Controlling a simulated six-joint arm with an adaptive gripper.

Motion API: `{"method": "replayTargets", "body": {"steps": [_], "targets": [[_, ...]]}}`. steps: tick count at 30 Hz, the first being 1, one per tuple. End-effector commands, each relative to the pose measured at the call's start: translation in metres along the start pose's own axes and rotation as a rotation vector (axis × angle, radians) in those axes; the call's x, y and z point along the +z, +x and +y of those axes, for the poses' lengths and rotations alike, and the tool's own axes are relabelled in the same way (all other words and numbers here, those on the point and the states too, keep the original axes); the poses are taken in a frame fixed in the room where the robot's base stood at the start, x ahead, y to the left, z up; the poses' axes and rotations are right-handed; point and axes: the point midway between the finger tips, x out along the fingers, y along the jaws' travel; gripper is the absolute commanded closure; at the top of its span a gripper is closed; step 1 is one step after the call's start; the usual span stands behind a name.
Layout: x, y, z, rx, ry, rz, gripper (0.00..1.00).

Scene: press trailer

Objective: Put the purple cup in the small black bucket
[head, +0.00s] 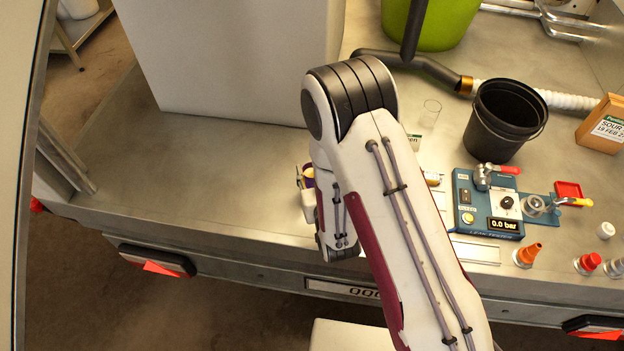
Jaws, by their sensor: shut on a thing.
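The purple cup (309,183) shows only as a small purple patch with a pale rim, at the left edge of my arm in the head view. My gripper (301,178) is there too, shut on the cup, but my forearm and wrist hide most of both. How the fingers sit on the cup cannot be seen. The small black bucket (501,128) stands upright on the bench to the right, with its open mouth facing up. My gripper is well to the left of it.
A clear glass (430,112) stands between my arm and the bucket. A blue leak tester (487,203) lies in front of the bucket. A dark pipe with white hose (570,100), a green bucket (445,25) and a wooden box (604,125) surround it. The bench's left is clear.

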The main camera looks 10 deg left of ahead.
Motion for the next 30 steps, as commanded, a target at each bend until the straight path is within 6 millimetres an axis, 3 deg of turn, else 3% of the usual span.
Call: {"method": "replayTargets", "body": {"steps": [15,30], "targets": [[0.034,0.014,0.0,0.0,0.0,0.0,0.92],[0.038,0.016,0.0,0.0,0.0,0.0,0.92]]}}
